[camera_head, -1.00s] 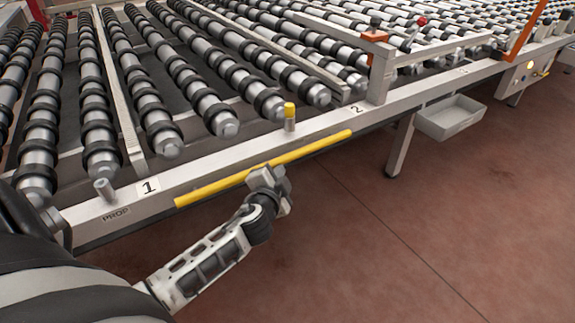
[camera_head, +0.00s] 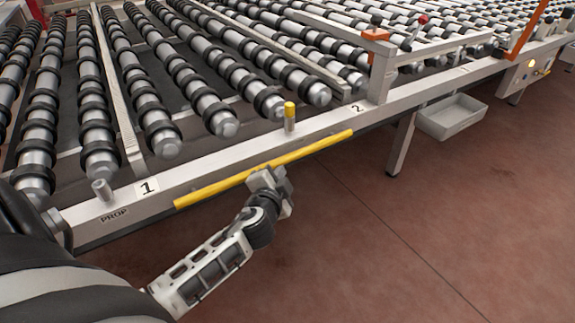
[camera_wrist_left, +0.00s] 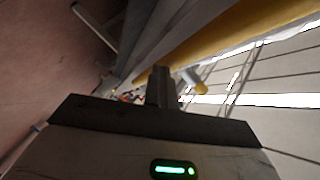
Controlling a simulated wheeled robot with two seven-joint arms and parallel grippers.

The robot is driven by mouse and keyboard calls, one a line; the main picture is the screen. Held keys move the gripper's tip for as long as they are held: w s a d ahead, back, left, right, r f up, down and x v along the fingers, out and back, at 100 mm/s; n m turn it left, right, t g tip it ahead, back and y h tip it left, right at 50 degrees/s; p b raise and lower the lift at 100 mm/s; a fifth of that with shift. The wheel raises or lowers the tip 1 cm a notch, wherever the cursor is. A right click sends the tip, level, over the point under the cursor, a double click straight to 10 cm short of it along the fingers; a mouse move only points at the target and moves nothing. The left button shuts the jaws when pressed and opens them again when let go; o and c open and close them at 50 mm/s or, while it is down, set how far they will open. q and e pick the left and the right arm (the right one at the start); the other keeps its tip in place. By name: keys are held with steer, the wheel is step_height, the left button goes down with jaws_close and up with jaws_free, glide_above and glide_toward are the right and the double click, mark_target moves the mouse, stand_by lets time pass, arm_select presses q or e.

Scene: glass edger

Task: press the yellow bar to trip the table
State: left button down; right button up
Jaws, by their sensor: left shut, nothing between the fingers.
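The yellow bar (camera_head: 225,184) runs along the front edge of the roller table (camera_head: 330,122), below its white rail. It also shows in the left wrist view (camera_wrist_left: 222,32), close above the gripper. My left gripper (camera_head: 267,178) is shut and empty, at the middle of the bar in the head view. It hides a little of the bar's lower edge. I cannot tell whether it touches the bar. The left wrist view shows the shut fingers (camera_wrist_left: 161,85) near the bar. My right gripper is not in view.
A yellow-topped peg (camera_head: 289,115) and a plain grey peg (camera_head: 102,190) stand on the rail. Labels 1 (camera_head: 147,187) and 2 (camera_head: 357,108) mark it. A grey bin (camera_head: 452,116) hangs under the table at the right. The reddish floor in front is clear.

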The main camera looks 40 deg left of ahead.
arm_select(q)
steer(key=shift+s+a, duration=0.1)
steer(key=shift+a, duration=0.05)
steer(key=s+d, duration=0.2)
steer(key=d, duration=0.4)
steer(key=shift+s+b, duration=0.15)
steer(key=shift+b, duration=0.2)
stand_by(0.6)
stand_by(0.5)
steer(key=s+d+f+n+g+h, duration=0.2)
steer(key=s+d+f+h, duration=0.2)
steer(key=s+d, duration=0.3)
steer(key=s+d+f+n+g+h, duration=0.1)
steer(key=s+d+f+n+h, duration=0.1)
steer(key=s+d+f+h, duration=0.3)
steer(key=s+d+f, duration=0.1)
steer(key=s, duration=0.3)
steer(key=shift+s+d+f+g, duration=0.15)
steer(key=shift+s+d+g, duration=0.2)
steer(key=shift+d+g, duration=0.05)
